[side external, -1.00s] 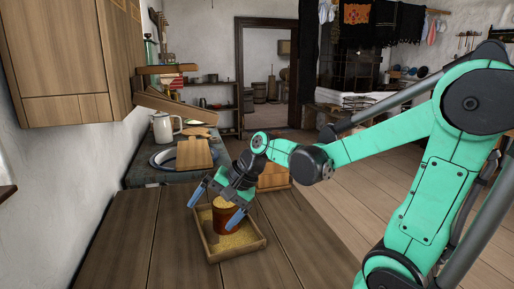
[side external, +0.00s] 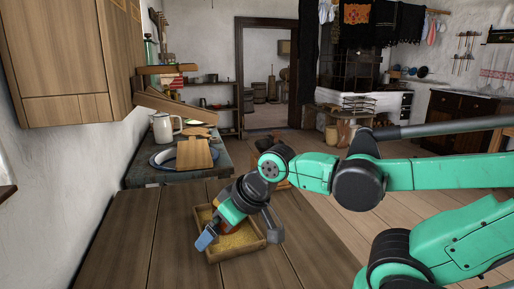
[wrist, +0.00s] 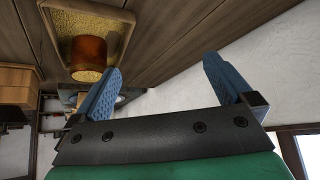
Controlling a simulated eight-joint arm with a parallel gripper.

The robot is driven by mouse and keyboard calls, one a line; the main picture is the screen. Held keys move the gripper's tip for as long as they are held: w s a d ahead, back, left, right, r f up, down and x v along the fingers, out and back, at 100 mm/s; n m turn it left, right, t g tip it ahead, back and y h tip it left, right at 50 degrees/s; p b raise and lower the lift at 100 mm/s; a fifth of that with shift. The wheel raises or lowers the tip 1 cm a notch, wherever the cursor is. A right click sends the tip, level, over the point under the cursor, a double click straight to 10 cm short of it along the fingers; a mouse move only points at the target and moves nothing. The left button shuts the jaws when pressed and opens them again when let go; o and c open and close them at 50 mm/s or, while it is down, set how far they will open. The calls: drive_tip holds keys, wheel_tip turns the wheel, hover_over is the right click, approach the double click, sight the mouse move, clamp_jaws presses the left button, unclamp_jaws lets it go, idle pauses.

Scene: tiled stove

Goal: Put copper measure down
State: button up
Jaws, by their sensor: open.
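The copper measure (wrist: 88,54) stands in a shallow wooden tray (side external: 218,258) with golden grain in it. Grain also shows at the measure's mouth. In the side view my wrist and gripper (side external: 240,235) hide most of the measure. My gripper is open, its blue fingers spread wide over the tray. In the wrist view nothing is between the fingers (wrist: 161,68). The measure is outside them there, just left of the left finger.
The wooden table (side external: 135,235) is bare left of the tray. Behind it, a dark counter holds a white jug (side external: 163,128) and a cutting board (side external: 194,153). A wall cabinet (side external: 65,60) hangs at upper left.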

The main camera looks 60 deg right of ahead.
drive_tip(key=w+d+f+m+g+y, duration=0.1)
drive_tip(key=w+d+m, duration=0.45)
drive_tip(key=m, duration=0.55)
drive_tip(key=w+d+m+g, duration=0.2)
drive_tip(key=w+d+m, duration=0.3)
drive_tip(key=m, duration=0.6)
drive_tip(key=shift+w+d+f+m+y, duration=0.25)
drive_tip(key=shift+d+f+m, duration=0.6)
drive_tip(key=shift+f+m, duration=0.5)
drive_tip(key=shift+w+d+f+m+y, duration=0.15)
drive_tip(key=shift+w+d+f+m, duration=0.2)
drive_tip(key=shift+d+f+m, duration=0.95)
drive_tip(key=shift+w+d+f+m+y, duration=0.25)
drive_tip(key=shift+d+f+m, duration=0.2)
drive_tip(key=shift+f+m, duration=0.95)
drive_tip(key=shift+f+n, duration=0.25)
drive_tip(key=shift+n, duration=0.1)
clamp_jaws()
